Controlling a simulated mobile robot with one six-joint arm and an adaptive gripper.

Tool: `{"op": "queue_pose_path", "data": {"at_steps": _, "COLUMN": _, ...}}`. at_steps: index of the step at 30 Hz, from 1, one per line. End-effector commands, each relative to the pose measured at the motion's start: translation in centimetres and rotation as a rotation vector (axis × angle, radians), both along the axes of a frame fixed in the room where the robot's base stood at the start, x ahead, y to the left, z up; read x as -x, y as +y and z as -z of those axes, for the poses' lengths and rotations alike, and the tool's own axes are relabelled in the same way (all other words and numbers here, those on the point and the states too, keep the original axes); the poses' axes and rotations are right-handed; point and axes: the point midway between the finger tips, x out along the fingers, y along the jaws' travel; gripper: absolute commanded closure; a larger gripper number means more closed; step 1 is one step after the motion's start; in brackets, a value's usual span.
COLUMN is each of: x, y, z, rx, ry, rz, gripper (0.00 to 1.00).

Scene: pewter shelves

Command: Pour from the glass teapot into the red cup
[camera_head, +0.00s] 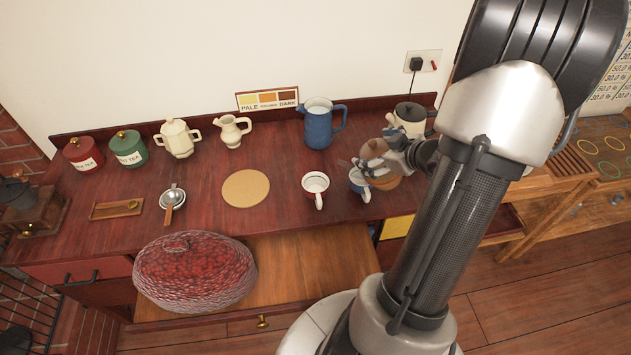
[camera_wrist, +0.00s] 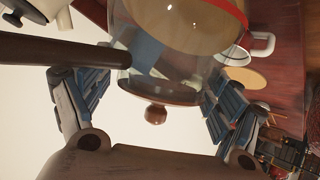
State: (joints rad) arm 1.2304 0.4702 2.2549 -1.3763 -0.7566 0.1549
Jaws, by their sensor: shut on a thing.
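The red cup (camera_head: 316,181), white inside with a pale handle, stands on the red-brown tabletop (camera_head: 275,220); it partly shows in the wrist view (camera_wrist: 236,55). The glass teapot (camera_head: 374,150), with a brown lid, is right of it, partly hidden by my gripper (camera_head: 390,157). In the wrist view my gripper (camera_wrist: 155,95) is shut on the teapot, whose clear glass (camera_wrist: 180,65) holds amber liquid at the top of the picture. Its wooden lid knob (camera_wrist: 156,113) points toward the camera. The spout is not clear, and I cannot tell its tilt.
A blue cup (camera_head: 359,186) stands close between the red cup and teapot. A tall blue jug (camera_head: 319,127) is behind, and a cream kettle (camera_head: 411,122) at the back right. A round cork mat (camera_head: 246,188) lies left.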

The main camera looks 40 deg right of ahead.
Motion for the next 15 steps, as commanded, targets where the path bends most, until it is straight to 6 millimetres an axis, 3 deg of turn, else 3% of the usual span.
{"op": "queue_pose_path", "data": {"at_steps": 15, "x": -0.55, "y": 0.35, "z": -0.29, "rx": 0.032, "ry": 0.028, "rz": -0.001, "gripper": 0.82}}
